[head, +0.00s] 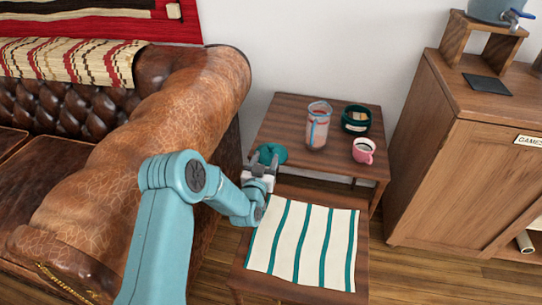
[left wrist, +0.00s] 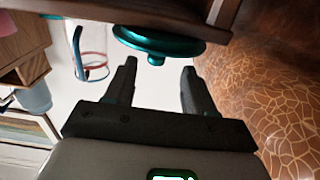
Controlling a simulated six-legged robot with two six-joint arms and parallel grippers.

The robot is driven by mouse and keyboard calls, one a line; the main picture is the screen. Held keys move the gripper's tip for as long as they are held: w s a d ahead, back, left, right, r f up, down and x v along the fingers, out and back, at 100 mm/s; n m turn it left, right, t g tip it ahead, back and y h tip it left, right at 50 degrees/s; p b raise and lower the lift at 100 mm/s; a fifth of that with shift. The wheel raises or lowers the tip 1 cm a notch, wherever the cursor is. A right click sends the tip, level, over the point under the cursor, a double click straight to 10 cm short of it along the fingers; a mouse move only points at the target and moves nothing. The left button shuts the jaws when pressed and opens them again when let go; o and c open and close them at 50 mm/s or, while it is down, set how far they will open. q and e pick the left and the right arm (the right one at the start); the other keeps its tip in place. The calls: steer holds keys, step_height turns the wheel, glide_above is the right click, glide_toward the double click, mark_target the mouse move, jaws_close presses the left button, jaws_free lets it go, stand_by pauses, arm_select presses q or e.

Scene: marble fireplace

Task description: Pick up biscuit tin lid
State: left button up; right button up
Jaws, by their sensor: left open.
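The teal biscuit tin lid (head: 272,152) lies at the left edge of the dark wooden side table (head: 285,118). In the left wrist view, where the scene appears upside down, the round lid (left wrist: 158,37) shows its knob towards my jaws. My left gripper (head: 264,166) is at the near side of the lid and covers part of it in the head view. Its two fingers (left wrist: 159,67) are open and empty, with the knob just beyond and between the tips. A dark green open tin (head: 356,119) with biscuits in it stands at the table's back right. My right gripper is in neither view.
A clear jug (head: 318,125) with red and blue marks and a pink mug (head: 363,150) stand on the table. A lower table in front bears a striped cloth (head: 303,244). The leather sofa (head: 175,115) is close on the left; a wooden cabinet (head: 470,150) stands right.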

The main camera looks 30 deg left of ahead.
mark_target(270, 149)
arm_select(q)
steer(key=shift+r+b+x, duration=0.2)
steer(key=shift+b+x, duration=0.2)
steer(key=shift+x, duration=1.2)
steer(key=shift+r+b+x, duration=0.15)
steer(key=shift+b+x, duration=0.2)
steer(key=shift+x, duration=1.2)
steer(key=shift+d, duration=0.15)
jaws_close()
